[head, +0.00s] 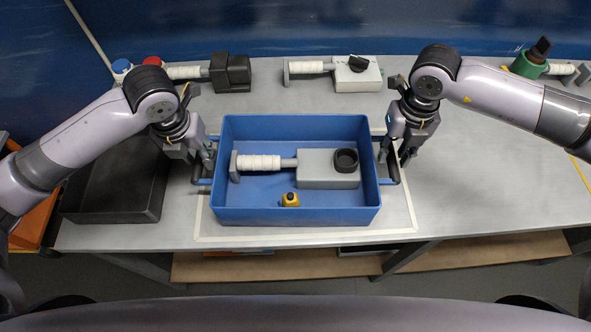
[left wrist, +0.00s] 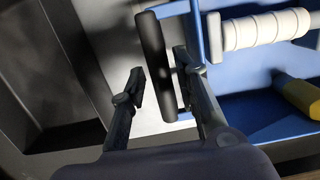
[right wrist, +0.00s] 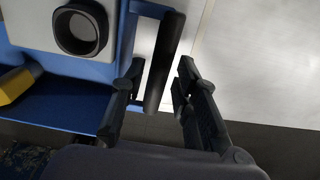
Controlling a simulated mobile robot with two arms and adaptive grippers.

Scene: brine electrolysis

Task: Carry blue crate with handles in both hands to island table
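The blue crate (head: 295,216) stands on the grey table inside a pale outlined rectangle. It holds a grey device with a white ribbed roller (head: 258,163) and a small yellow item (head: 290,199). My left gripper (head: 208,160) is at the crate's left handle; in the left wrist view its open fingers (left wrist: 160,85) stand on either side of the black handle bar (left wrist: 155,65). My right gripper (head: 397,160) is at the right handle; in the right wrist view its open fingers (right wrist: 160,80) straddle the black bar (right wrist: 165,62). A gap shows between fingers and bars.
A black tray (head: 112,212) stands on the table left of the crate. At the back are a black device (head: 230,73), a white device (head: 357,75) and a green device (head: 528,66). The table (head: 480,190) right of the crate is clear.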

